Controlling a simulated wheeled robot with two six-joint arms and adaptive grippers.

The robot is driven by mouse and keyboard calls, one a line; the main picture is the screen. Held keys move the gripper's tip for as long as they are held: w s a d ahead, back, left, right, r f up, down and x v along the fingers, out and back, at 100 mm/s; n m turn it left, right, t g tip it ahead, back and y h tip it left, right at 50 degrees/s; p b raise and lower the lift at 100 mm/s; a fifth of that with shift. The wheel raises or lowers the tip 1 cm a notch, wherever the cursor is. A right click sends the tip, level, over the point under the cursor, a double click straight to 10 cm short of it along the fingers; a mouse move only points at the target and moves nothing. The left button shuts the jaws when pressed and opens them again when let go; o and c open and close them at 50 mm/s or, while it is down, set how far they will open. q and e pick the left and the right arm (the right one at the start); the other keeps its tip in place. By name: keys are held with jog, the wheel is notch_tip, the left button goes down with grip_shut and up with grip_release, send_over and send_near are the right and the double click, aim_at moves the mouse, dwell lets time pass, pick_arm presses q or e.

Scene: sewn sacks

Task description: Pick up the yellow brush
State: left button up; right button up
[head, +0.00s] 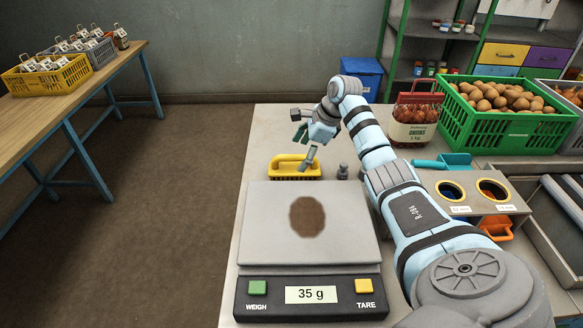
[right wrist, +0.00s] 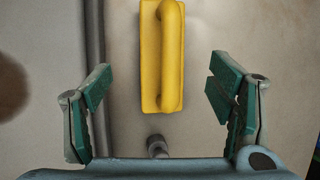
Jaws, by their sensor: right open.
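The yellow brush (head: 294,168) lies on the table behind the scale, its long side running left to right and its raised handle on top. My right gripper (head: 303,146) is above and near the brush in the head view. In the right wrist view the brush (right wrist: 150,62) lies lengthwise between the two green-padded fingers, ahead of the palm. The fingers of the right gripper (right wrist: 160,82) are wide apart and do not touch it. My left gripper is not in view.
The scale (head: 309,256) reads 35 g, with a brown round patch on its plate. A small grey weight-like piece (head: 342,172) stands right of the brush. A bag of onions (head: 414,118), a blue scoop (head: 442,162) and a green crate of potatoes (head: 549,130) are farther right.

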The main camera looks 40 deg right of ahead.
aim_at(289, 168)
jog(key=shift+w+a+f, duration=0.1)
jog(key=shift+a+f, duration=0.15)
jog(key=shift+f, duration=0.35)
jog(key=shift+a+f, duration=0.25)
jog(key=shift+f, duration=0.3)
jog(key=shift+w+a+f+b, duration=0.2)
jog(key=shift+w+f+b, duration=0.2)
jog(key=shift+w+f, duration=0.25)
jog(key=x, duration=0.1)
jog(key=b+x, duration=0.1)
jog(key=x, duration=0.1)
jog(key=w+x, duration=0.1)
jog(key=x, duration=0.1)
jog(key=shift+d+b, duration=0.25)
jog(key=shift+b, duration=0.15)
jog(key=shift+s, duration=0.1)
jog(key=shift+s+r, duration=0.15)
jog(key=shift+r, duration=0.05)
jog(key=shift+s+r, duration=0.1)
jog(key=shift+s, duration=0.05)
jog(key=shift+c, duration=0.9)
jog(key=c, duration=0.3)
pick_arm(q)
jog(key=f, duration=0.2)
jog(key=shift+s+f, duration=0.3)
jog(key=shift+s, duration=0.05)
pick_arm(e)
jog(key=c, duration=0.8)
